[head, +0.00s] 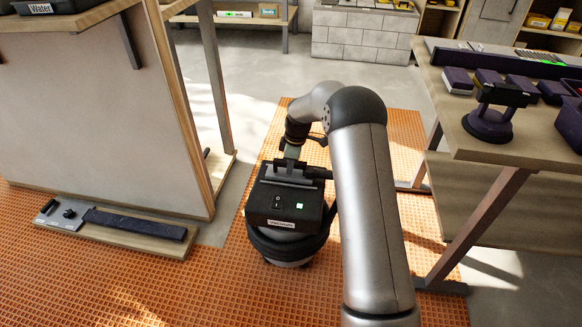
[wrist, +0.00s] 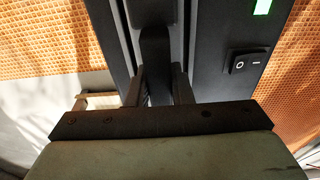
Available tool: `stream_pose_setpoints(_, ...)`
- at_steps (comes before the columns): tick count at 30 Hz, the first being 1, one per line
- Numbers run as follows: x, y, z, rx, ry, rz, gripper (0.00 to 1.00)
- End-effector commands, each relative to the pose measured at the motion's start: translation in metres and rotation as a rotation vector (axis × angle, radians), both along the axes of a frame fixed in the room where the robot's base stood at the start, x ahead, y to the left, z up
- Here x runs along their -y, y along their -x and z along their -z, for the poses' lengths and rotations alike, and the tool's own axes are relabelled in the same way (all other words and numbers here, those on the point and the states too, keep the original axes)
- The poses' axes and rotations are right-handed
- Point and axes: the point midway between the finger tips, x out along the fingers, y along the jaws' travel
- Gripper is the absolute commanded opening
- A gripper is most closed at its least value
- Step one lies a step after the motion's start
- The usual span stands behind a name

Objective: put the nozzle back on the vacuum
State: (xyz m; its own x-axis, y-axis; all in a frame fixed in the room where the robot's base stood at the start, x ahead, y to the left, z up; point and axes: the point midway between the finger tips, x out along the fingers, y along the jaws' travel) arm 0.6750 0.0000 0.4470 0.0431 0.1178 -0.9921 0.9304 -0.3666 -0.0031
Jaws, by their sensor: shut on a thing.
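The vacuum (head: 283,207) is a dark, boxy-topped canister labelled "Vacuum" on the orange grid flooring, with a switch and a lit green light. My gripper (head: 292,163) is at the top of the vacuum, behind its switch panel. In the wrist view its two fingers (wrist: 158,90) are shut on an upright black piece (wrist: 155,55), which looks like the nozzle. The piece is close against the vacuum's dark body (wrist: 228,75); I cannot tell whether it is seated. Its lower end is hidden, and my arm covers the vacuum's right side in the head view.
A low wooden board (head: 120,236) with a dark bar and small black parts lies on the floor at left, by a tall panel (head: 90,110). A workbench (head: 500,140) with dark items stands at right. Grid flooring at front left is clear.

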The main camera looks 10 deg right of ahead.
Motion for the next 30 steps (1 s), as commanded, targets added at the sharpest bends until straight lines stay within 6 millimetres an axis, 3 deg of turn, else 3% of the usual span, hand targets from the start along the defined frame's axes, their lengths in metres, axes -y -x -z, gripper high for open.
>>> stream_pose_setpoints(10, 0.0, -0.001, 0.003, 0.003, 0.0, 0.0, 0.0)
stream_pose_setpoints(11, 0.0, 0.0, 0.004, 0.002, 0.0, 0.0, 0.23)
stream_pose_setpoints(13, 0.0, 0.0, 0.003, 0.003, 0.001, 0.0, 0.42)
stream_pose_setpoints(23, 0.0, -0.001, 0.0, 0.003, 0.0, 0.0, 0.42)
stream_pose_setpoints(30, 0.004, 0.001, -0.039, 0.005, 0.001, 0.001, 0.42)
